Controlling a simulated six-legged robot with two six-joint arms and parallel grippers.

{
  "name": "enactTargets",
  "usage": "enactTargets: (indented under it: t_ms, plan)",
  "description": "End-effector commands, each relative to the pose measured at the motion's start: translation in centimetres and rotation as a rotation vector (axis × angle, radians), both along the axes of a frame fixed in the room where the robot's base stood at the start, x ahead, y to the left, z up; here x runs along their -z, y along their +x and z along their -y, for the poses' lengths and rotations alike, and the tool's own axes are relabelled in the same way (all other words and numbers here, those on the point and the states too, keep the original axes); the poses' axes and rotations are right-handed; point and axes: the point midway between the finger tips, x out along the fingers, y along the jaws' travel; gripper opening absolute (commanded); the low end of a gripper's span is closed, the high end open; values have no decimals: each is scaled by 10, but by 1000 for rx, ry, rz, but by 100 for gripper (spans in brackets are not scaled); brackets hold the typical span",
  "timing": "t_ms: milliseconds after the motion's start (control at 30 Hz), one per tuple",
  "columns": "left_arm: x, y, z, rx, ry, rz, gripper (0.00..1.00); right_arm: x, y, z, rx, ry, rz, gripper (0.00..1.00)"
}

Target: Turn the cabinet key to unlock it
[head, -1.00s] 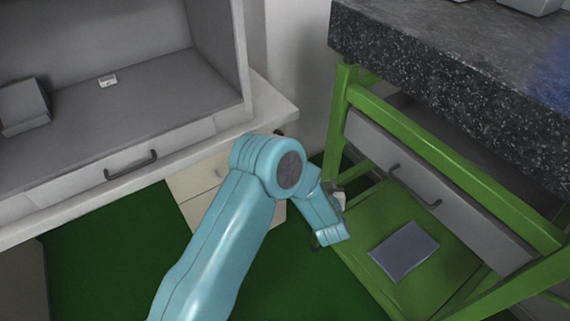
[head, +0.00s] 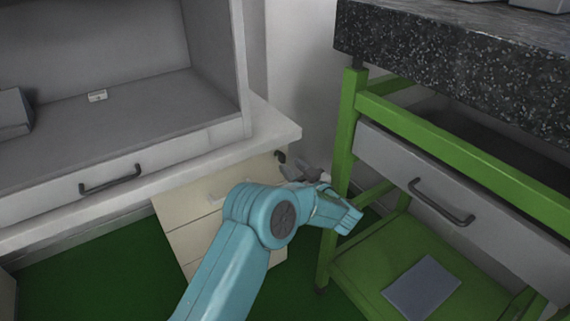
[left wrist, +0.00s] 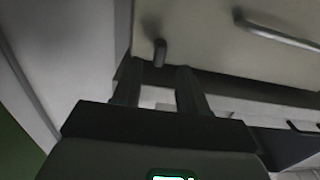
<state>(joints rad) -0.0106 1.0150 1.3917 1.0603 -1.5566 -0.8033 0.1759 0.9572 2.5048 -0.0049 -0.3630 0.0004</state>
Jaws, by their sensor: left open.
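A cream drawer cabinet (head: 190,212) stands under the white bench at the left. A dark key (head: 281,156) sticks out near the top right corner of its front. In the left wrist view, the key (left wrist: 160,52) shows just beyond the fingertips, close to the gap between them and apart from them as far as I can see. My left gripper (head: 298,168) is open and empty, beside the key on its right. Its two dark fingers also show in the left wrist view (left wrist: 158,76). My right gripper is not in view.
A green frame (head: 347,130) with a dark speckled top (head: 450,60) and a grey drawer (head: 470,200) stands close on the right. A grey-blue flat object (head: 422,287) lies on its lower shelf. A cabinet handle (left wrist: 275,30) is near the key.

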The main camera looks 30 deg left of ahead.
Motion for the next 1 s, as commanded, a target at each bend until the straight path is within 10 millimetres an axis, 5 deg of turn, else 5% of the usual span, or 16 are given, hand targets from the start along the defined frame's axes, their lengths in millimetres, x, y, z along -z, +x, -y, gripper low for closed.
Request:
enactTargets:
  t_ms: [200,600,633,767,1000]
  plan:
    - [2,15,-34,-2,0,1,43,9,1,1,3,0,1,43]
    - [0,19,-44,2,0,0,43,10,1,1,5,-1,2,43]
    - [0,19,-43,2,0,0,39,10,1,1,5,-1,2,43]
    - [0,19,-43,2,0,0,0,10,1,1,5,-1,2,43]
    - [-1,19,-44,1,1,-3,0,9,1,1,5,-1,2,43]
